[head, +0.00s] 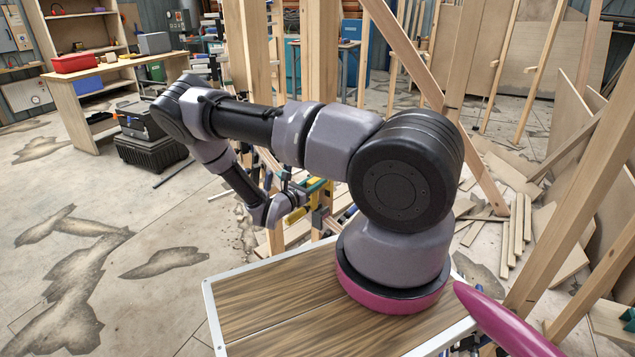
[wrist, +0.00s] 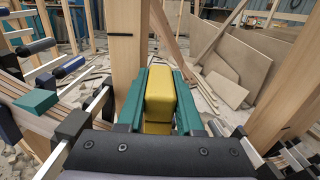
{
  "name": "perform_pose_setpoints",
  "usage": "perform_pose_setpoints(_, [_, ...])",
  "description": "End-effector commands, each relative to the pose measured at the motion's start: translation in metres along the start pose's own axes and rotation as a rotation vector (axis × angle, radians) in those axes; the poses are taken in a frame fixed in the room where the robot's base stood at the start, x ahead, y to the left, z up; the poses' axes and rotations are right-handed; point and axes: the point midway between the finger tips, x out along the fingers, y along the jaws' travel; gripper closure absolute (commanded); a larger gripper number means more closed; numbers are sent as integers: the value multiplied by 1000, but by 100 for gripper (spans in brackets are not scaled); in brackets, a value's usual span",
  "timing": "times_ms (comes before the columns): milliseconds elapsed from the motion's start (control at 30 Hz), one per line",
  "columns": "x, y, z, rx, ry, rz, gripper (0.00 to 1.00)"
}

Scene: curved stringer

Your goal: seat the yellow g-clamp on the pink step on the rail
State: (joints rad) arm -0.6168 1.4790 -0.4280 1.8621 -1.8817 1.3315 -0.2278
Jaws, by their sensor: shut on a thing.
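My gripper (wrist: 159,78) is shut on the yellow g-clamp (wrist: 158,92), whose blocky yellow body stands between the two teal fingers in the wrist view. The rest of the clamp is hidden by the fingers and the dark gripper body. In the head view a little yellow of the clamp (head: 295,215) shows by my wrist, below the outstretched arm. The laminated wooden rail (wrist: 40,112) lies to the left of my gripper in the wrist view. I cannot make out a pink step on it in either view. Whether the clamp touches the rail cannot be told.
Other clamps with pale bars and a teal block (wrist: 36,101) crowd the rail on the left. A wooden post (wrist: 126,50) stands just beyond my gripper. Another post (wrist: 285,95) stands at right. Loose boards (wrist: 235,65) lie behind. In the head view, open floor (head: 120,220) lies left.

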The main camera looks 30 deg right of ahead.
Motion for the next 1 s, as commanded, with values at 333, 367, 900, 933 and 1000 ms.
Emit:
perform_pose_setpoints(333, [-5, 0, 1, 1, -3, -2, 100])
perform_pose_setpoints(367, [-7, 0, 1, 1, -4, -2, 100])
perform_pose_setpoints(900, [-7, -1, -21, 1, -4, -4, 100])
perform_pose_setpoints(933, [-7, -1, -21, 1, -4, -4, 100])
perform_pose_setpoints(1000, [-7, -1, -21, 1, -4, -4, 100])
